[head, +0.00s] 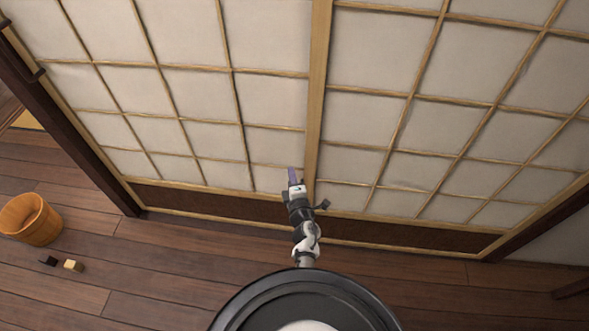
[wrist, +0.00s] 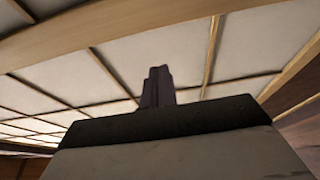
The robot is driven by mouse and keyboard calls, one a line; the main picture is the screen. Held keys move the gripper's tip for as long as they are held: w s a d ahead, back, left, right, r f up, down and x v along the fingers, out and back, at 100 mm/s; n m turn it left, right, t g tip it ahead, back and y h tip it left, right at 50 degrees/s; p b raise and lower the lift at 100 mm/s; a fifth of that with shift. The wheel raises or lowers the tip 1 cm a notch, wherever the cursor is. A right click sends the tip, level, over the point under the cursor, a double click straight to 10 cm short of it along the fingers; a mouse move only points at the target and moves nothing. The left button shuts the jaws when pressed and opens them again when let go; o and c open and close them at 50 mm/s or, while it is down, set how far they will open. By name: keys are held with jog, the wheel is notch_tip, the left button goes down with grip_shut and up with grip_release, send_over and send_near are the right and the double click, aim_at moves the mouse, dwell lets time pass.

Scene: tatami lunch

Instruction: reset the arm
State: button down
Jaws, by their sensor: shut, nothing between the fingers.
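My arm reaches forward from my base toward the paper screen wall in the head view. My gripper (head: 292,174) is at its far end, in front of the wooden post between two screen panels. In the wrist view my gripper (wrist: 157,74) shows as dark fingers close together, with nothing between them. The screen panels fill the view behind the fingers. Whether the fingertips touch the screen cannot be told.
The left screen panel (head: 195,85) and the right screen panel (head: 380,50) form a wall ahead. A wooden bucket (head: 31,220) stands on the plank floor (head: 170,265) at the left. A small dark block (head: 48,261) and a small tan block (head: 73,265) lie near it.

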jog(key=v, duration=0.6)
jog(key=shift+s, duration=0.4)
jog(key=shift+d+r, duration=0.1)
jog(key=shift+r, duration=0.05)
